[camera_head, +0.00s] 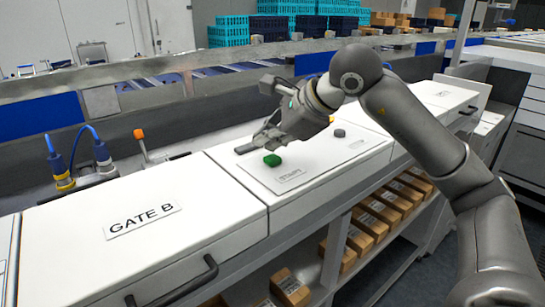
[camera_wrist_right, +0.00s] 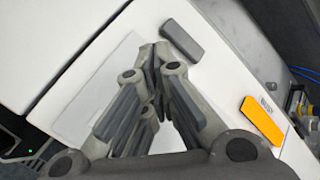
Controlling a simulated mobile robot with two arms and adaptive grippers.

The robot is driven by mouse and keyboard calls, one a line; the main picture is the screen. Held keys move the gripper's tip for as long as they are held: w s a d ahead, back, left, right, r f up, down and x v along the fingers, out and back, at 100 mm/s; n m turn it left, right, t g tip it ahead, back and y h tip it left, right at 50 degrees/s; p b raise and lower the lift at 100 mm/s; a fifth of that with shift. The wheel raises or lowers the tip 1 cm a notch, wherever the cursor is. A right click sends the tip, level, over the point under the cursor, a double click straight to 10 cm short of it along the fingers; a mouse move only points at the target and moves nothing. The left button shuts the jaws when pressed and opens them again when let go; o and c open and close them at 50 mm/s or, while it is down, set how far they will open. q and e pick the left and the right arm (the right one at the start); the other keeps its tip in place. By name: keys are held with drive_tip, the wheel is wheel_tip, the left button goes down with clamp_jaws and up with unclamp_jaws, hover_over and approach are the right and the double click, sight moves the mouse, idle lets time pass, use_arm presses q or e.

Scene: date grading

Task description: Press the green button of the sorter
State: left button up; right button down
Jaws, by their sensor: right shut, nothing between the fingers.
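The green button (camera_head: 272,160) sits on the white top panel of the sorter (camera_head: 235,170), just behind a label plate reading START (camera_head: 291,177). My right gripper (camera_head: 268,138) is above the panel, a little behind the button in the head view, with its fingers pointing down and left. It is shut and empty. I cannot tell the exact gap between fingertips and panel. In the right wrist view, the shut fingers (camera_wrist_right: 155,60) are over the white panel, and the green button does not show there. My left gripper is not in view.
A grey knob (camera_head: 339,133) is on the same panel. The right wrist view shows a dark grey bar (camera_wrist_right: 183,40) and an orange bar (camera_wrist_right: 262,121) near the fingers. A GATE B cover (camera_head: 75,235) with a black handle (camera_head: 175,285) is at left. Cartons (camera_head: 290,288) fill the shelf below.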

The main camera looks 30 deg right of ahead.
idle(0.3)
drive_tip(key=shift+f+b, duration=0.4)
drive_tip(key=shift+f, duration=0.05)
